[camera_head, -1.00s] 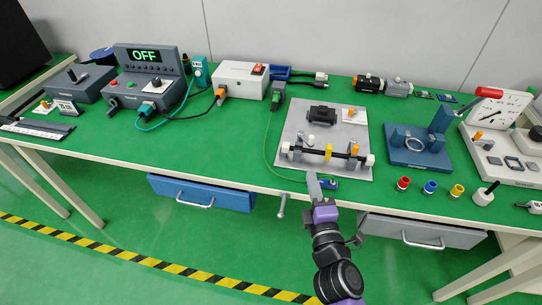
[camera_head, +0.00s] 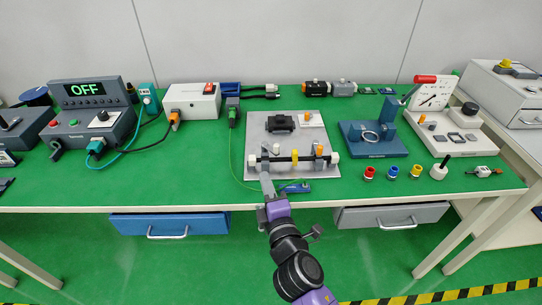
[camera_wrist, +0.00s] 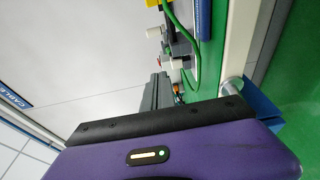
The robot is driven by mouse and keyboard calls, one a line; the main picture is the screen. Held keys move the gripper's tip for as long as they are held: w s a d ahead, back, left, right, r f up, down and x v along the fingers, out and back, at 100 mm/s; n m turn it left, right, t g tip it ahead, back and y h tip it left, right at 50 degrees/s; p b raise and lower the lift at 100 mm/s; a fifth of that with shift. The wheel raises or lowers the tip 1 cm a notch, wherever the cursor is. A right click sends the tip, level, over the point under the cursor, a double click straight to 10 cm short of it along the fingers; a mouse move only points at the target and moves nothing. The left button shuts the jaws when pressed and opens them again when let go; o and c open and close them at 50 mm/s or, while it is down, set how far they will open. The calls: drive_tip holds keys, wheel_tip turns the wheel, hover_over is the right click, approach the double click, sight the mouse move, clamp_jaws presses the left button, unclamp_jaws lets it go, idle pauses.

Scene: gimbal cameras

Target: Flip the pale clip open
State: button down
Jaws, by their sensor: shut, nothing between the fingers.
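A black rod lies across a light grey plate (camera_head: 260,125), with a white knob at each end. A pale grey clip (camera_head: 265,158) sits near the rod's left end; whether its flap is up or down is too small to tell. A yellow clip (camera_head: 295,157) is at mid-rod, and an orange-topped grey holder (camera_head: 319,153) is near the right end. My gripper (camera_head: 266,180) is shut and empty, just in front of the rod's left part, its tip close below the pale clip. Contact cannot be told. The wrist view shows the rod parts small at the top, including a white knob (camera_wrist: 175,64).
A blue-handled tool (camera_head: 295,187) lies at the plate's front edge, right of my gripper. A green cable runs along the plate's left side.

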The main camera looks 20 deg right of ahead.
drive_tip(key=w, duration=0.5)
drive_tip(key=w+d, duration=0.1)
drive_tip(key=w, duration=0.2)
drive_tip(key=shift+w+r, duration=0.1)
drive_tip(key=shift+w, duration=0.05)
drive_tip(key=d+p, duration=0.1)
drive_tip(key=d, duration=0.1)
drive_tip(key=shift+d+r+p, duration=0.1)
drive_tip(key=shift+d+p, duration=0.2)
drive_tip(key=shift+d, duration=0.6)
